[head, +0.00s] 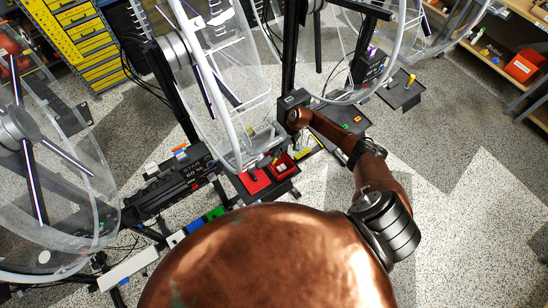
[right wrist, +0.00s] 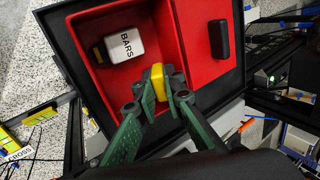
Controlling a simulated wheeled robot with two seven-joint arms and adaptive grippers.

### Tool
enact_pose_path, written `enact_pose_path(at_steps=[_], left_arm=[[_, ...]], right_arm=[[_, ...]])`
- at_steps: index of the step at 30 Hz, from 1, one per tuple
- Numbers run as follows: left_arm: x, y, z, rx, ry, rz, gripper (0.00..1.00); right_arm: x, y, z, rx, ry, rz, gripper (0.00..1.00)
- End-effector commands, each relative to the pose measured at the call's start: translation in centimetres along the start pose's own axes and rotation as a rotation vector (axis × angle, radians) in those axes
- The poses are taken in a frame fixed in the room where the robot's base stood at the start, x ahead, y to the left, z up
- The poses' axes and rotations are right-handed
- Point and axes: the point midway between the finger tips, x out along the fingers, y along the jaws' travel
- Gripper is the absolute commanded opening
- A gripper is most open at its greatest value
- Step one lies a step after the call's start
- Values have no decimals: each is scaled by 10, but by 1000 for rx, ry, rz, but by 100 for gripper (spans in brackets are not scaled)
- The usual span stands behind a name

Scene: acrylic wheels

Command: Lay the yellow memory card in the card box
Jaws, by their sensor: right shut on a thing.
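My right gripper (right wrist: 160,86) has green fingers, shut on the yellow memory card (right wrist: 158,80). Only part of the card shows between the fingertips. They are over the red-lined black tray (right wrist: 205,65), near its dividing wall; I cannot tell whether the card touches the tray. The compartment on the left in the wrist view holds a white piece marked BARS (right wrist: 124,44); the other side holds a small black block (right wrist: 219,39). I cannot tell which part is the card box. In the head view the tray's red surface (head: 255,182) shows at centre. My left gripper is out of view.
Large clear acrylic wheels (head: 225,70) on black stands rise around the tray. A black device (head: 185,180) stands to its left. A yellow drawer cabinet (head: 80,40) is at the back left, and shelves with an orange bin (head: 524,66) are at the right. Speckled floor lies open at the right.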

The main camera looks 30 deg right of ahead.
Motion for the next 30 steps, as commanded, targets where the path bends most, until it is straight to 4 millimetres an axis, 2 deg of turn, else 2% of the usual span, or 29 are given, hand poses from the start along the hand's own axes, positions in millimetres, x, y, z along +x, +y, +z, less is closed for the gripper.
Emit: enact_pose_path(at_steps=[6,7,15,24,30], left_arm=[[0,0,0,0,0,0,40],[0,0,0,0,-1,0,40],[0,0,0,0,-1,0,40],[0,-1,2,-1,-2,-1,40],[0,0,1,0,-1,0,40]], right_arm=[[0,0,0,0,0,0,0],[0,0,0,0,0,0,11],[0,0,0,1,0,0,30],[-2,0,0,1,0,0,30],[-29,2,0,-1,1,3,30]])
